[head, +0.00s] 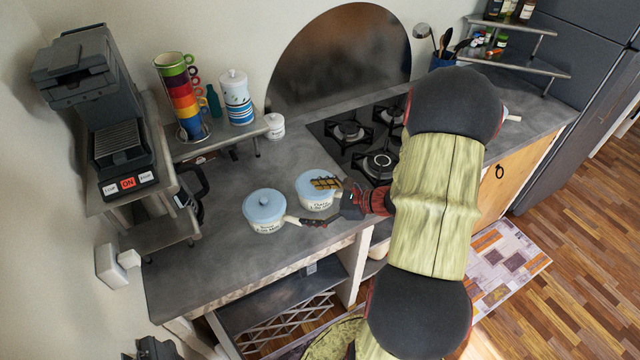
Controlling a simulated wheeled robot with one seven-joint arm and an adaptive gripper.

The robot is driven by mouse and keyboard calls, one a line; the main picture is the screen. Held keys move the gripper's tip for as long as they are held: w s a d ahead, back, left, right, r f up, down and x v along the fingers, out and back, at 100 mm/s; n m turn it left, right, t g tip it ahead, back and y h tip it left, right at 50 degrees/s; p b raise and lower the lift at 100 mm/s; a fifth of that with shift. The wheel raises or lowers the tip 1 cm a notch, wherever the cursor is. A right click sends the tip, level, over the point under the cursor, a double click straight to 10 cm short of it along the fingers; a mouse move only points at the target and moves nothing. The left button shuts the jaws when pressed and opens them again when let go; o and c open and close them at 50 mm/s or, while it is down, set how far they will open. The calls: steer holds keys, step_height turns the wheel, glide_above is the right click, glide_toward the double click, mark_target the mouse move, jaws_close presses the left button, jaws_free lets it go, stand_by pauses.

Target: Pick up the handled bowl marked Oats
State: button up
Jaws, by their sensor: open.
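Two white handled bowls with light blue lids stand side by side on the grey counter. The right bowl (312,201) has a label that appears to read Oats; the lettering is small. The left bowl (264,226) also carries dark lettering that I cannot read surely, and its pale handle points right. My gripper (321,203) comes in from the right and is open. One finger overlaps the right edge of the Oats bowl's lid in the picture; the other is lower, near the left bowl's handle end. The Oats bowl's handle is mostly hidden. I cannot tell whether anything touches.
A gas hob (351,131) lies behind the bowls. A small white lidded jar (275,126) stands near the back wall. A shelf (220,137) holds stacked coloured cups (181,98) and a canister (236,98). A coffee machine (122,145) stands left. The counter's front left is clear.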

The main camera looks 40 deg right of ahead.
mark_target(330, 197)
steer(key=shift+o, duration=1.2)
steer(key=s+d+f+m+h, duration=0.1)
steer(key=d+m, duration=0.1)
steer(key=d, duration=0.1)
steer(key=s+d+f+m+t+h, duration=0.1)
steer(key=d+f+m, duration=0.1)
steer(key=d, duration=0.1)
steer(key=s+d+f+m+h+p, duration=0.1)
steer(key=d+m+h, duration=0.1)
steer(key=d, duration=0.1)
steer(key=shift+s+d+f+t, duration=0.15)
steer(key=shift+f+t, duration=0.1)
steer(key=shift+t, duration=0.15)
steer(key=shift+b+x, duration=0.45)
steer(key=shift+x, duration=3.5)
steer(key=shift+d+r, duration=0.1)
steer(key=shift+r, duration=0.1)
steer(key=c, duration=0.4)
steer(key=c, duration=1.4)
steer(key=shift+c, duration=0.2)
